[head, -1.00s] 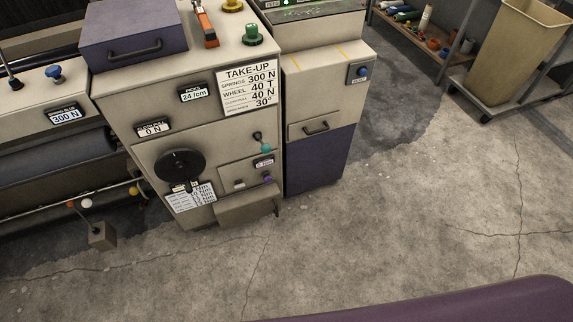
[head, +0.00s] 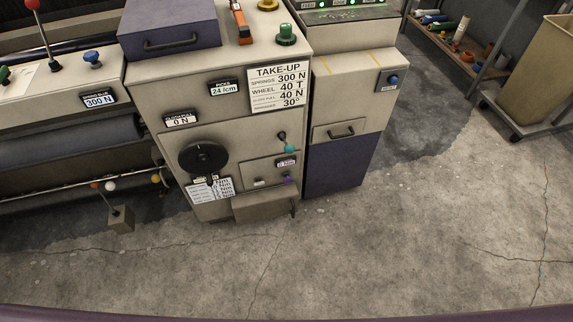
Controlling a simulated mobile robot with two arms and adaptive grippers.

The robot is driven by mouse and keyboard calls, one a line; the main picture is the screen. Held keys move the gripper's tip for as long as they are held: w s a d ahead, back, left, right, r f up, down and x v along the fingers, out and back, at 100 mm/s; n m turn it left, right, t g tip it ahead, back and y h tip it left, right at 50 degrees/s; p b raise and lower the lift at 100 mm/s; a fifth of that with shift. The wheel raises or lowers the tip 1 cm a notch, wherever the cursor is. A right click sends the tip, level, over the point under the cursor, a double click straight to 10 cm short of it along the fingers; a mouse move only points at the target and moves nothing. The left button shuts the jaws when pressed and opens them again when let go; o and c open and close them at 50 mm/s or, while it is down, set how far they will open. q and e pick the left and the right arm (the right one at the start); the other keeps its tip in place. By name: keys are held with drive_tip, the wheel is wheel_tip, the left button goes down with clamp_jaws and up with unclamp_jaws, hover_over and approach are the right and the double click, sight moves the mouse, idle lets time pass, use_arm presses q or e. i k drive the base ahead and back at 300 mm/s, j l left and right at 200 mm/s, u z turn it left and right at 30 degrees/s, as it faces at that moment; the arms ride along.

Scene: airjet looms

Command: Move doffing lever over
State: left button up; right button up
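The loom's take-up cabinet (head: 225,137) stands left of centre. No part in view carries a readable doffing label, so I cannot tell which lever is meant. A short lever with a teal knob (head: 290,149) and dark pivot is on its front. Below it, a purple knob (head: 287,180) sits on a small panel. A black round handwheel (head: 204,157) is to their left. An orange handle (head: 241,24) lies on top. Neither of my grippers is in view.
A second cabinet (head: 351,95) with a blue lower door adjoins on the right. A weight block (head: 121,219) hangs low at the left. A tan bin (head: 545,75) on a wheeled base and a shelf (head: 448,44) stand right. The cracked concrete floor (head: 390,245) in front is clear.

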sight(96, 185)
drive_tip(key=i+j+u, duration=0.2)
drive_tip(key=j+u, duration=0.15)
drive_tip(key=u, duration=0.15)
drive_tip(key=i+j+u, duration=0.25)
drive_tip(key=u, duration=0.25)
drive_tip(key=i+j+u, duration=0.25)
drive_tip(key=u, duration=0.25)
drive_tip(key=i+z, duration=0.1)
drive_tip(key=z, duration=0.5)
